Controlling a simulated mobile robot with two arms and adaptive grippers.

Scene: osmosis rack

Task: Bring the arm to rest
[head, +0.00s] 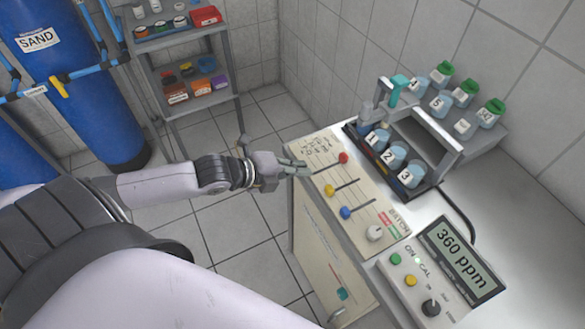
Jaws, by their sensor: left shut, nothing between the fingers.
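My left arm comes in from the left, and my left gripper (300,168) is at the left edge of the cream control panel (318,150), near its upper corner. The gripper is shut and holds nothing. I cannot tell whether its tips touch the panel. The panel has sliders with a red knob (343,158), a yellow knob (329,190) and a blue knob (345,212), and a pale dial (375,233). My right gripper is not in view.
A meter (460,258) reading 360 ppm stands front right. A rack (440,150) holds numbered jars, with green-capped bottles (491,112) behind. A shelf (185,105) and a blue SAND tank (65,80) stand at the back left. Tiled floor (220,235) lies open left of the panel.

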